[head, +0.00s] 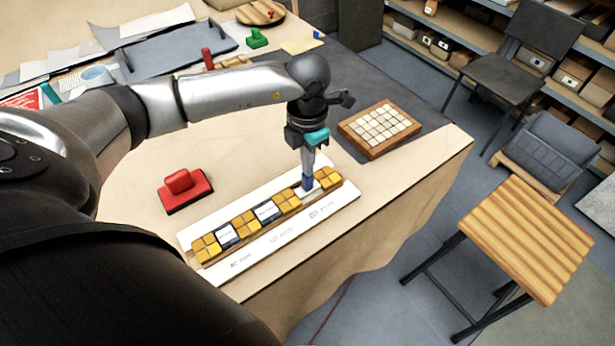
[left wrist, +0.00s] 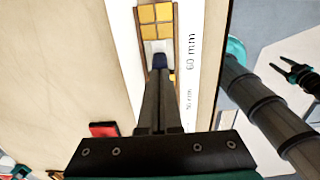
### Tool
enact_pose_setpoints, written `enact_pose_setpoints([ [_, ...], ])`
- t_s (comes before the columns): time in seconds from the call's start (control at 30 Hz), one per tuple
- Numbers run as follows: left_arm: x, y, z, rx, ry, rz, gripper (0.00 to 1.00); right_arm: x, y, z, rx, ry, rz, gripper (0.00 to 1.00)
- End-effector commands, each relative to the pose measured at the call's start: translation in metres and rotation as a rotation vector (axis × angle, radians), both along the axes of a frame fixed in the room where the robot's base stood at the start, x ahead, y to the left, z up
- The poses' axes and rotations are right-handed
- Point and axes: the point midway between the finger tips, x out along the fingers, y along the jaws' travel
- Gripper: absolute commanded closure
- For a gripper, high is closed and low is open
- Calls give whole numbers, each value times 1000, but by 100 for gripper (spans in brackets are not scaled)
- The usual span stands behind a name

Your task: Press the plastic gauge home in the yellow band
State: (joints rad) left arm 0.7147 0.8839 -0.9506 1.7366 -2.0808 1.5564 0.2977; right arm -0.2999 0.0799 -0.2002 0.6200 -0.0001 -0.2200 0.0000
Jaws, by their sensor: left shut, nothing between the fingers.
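The yellow band (head: 246,220) is a row of yellow tile blocks in a wooden channel on a white printed strip (head: 290,232). Two white pieces with dark blue ends, one at left (head: 226,233) and one mid-band (head: 266,212), sit in gaps between blocks. A third white and blue piece, seemingly the plastic gauge (head: 313,190), lies in the right gap. My left gripper (head: 307,186) points down at it, shut with nothing between its fingers, its tips hiding part of it. The gauge also shows in the left wrist view (left wrist: 160,47); I cannot tell whether it is flush. My right gripper (left wrist: 300,74) seems to show at the right there.
A red block with a handle (head: 185,188) stands left of the band. A wooden tray of pale tiles (head: 380,128) lies behind it to the right. The table's front edge is close to the strip. A slatted stool (head: 525,235) stands off the table.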

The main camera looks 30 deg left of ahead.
Motion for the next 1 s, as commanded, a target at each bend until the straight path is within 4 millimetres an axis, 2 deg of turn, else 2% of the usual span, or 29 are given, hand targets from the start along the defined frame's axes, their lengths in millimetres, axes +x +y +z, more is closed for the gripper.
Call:
enact_pose_setpoints([
  [0.57,-1,0,0,0,3,0,100,0,0,1,0,0,0,50],
  [1.0,0,0,34,0,-1,-1,100,0,0,26,0,0,-1,50],
])
